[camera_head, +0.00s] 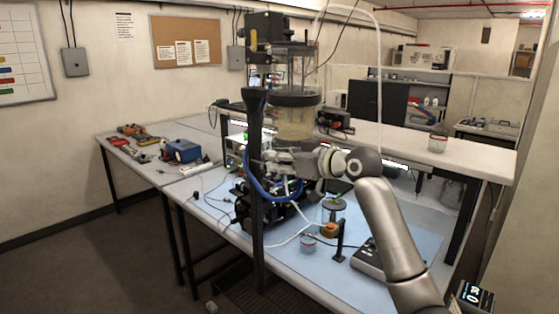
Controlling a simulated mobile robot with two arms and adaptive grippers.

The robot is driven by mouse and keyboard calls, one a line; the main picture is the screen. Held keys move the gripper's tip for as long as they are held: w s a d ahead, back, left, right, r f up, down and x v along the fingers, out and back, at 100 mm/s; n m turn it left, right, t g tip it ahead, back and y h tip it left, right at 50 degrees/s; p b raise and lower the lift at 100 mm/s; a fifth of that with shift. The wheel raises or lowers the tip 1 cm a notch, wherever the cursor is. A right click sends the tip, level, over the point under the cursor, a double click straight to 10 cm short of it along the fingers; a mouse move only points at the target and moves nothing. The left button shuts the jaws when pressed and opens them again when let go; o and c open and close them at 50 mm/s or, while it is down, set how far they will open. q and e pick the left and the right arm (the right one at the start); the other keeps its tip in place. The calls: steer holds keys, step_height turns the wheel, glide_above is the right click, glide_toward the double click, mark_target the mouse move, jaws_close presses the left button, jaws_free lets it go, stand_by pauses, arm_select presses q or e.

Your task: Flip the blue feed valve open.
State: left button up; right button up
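A clear cylinder (294,112) with dark bands stands upright on a black post (256,200) near the middle of the head view. A blue hose (250,176) curves beside the post below the cylinder. I cannot pick out the blue feed valve; it may be hidden behind my arm or too small to tell. My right gripper (264,160) is just below the cylinder, close to the post and hose. Its fingers are small and mixed with the parts behind, so whether it is open or touching something does not show. My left gripper is out of view.
Below my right arm, a blue mat (292,262) carries a small jar (308,243), a black stand and a scale-like box (368,260). A side table at left holds tools and a blue device (182,151). A white shelf (470,161) runs behind. Floor at left is clear.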

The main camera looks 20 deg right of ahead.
steer(key=v, duration=1.2)
